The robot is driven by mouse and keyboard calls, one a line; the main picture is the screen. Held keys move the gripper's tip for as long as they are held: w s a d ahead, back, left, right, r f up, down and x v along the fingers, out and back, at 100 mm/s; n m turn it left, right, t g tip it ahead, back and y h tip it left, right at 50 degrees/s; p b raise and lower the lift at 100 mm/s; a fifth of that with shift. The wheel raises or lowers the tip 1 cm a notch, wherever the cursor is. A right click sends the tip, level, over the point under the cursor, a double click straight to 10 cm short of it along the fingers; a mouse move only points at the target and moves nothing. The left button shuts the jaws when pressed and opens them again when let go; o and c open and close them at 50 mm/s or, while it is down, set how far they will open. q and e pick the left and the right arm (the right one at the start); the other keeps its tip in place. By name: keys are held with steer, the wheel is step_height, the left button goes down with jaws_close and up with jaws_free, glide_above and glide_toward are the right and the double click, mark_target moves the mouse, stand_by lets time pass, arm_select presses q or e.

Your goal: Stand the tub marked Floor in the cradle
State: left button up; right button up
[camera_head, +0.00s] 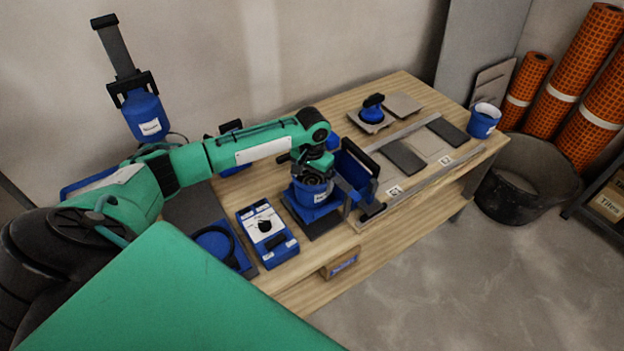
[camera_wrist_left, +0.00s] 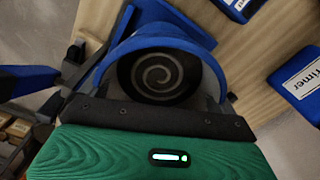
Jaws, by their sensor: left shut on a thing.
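My left gripper (camera_head: 314,176) reaches down from above and is shut on a blue tub (camera_head: 309,195) with a white label too small to read. In the left wrist view the tub's blue rim (camera_wrist_left: 205,57) is round and a grey spiral surface shows inside. The tub looks upright. A blue square base (camera_head: 325,210), which may be the cradle, lies directly under it; I cannot tell whether they touch. A second blue tub (camera_head: 484,121) with a white label stands at the far right of the bench. My right gripper is not in view.
A blue box with a dial (camera_head: 267,232) stands left of the held tub. An open blue bin (camera_head: 357,168) is close on its right. Grey tiles (camera_head: 403,158) and a long rail lie further right on the wooden bench (camera_head: 291,112). A blue canister (camera_head: 146,116) hangs on the wall.

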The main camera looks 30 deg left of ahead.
arm_select(q)
steer(key=shift+f, duration=0.3)
steer(key=shift+f, duration=0.1)
steer(key=o, duration=1.3)
steer(key=shift+f, duration=0.1)
step_height(320, 180, up, 12)
steer(key=shift+r, duration=0.15)
